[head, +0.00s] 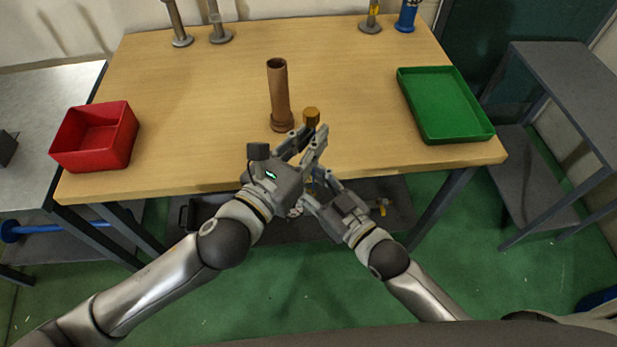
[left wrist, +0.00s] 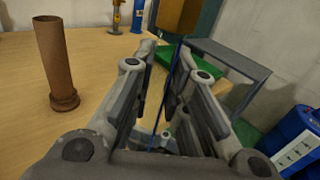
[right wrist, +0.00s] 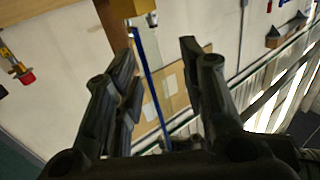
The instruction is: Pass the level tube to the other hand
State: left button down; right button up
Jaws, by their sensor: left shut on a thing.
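The level tube shows as a brass end block (head: 311,116) above my left gripper, near the table's front edge. In the left wrist view its thin blue length (left wrist: 174,75) runs down between the fingers from the brass block (left wrist: 181,14). My left gripper (head: 308,140) is shut on the tube. My right gripper (head: 318,186) is just below and in front of the left one. In the right wrist view the blue tube (right wrist: 147,75) passes between its spread fingers, with visible space at the sides. The tube's lower part is mostly hidden by the grippers.
A brown flanged cylinder (head: 279,95) stands upright on the table (head: 190,110), close behind my left gripper. A red bin (head: 95,150) is at the left, a green tray (head: 440,105) at the right. Several stands line the back edge. A grey shelf unit (head: 565,85) is at the far right.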

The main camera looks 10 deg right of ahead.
grip_shut()
pick_arm(q)
jog(key=c, duration=1.3)
grip_release()
jog(key=shift+c, duration=0.2)
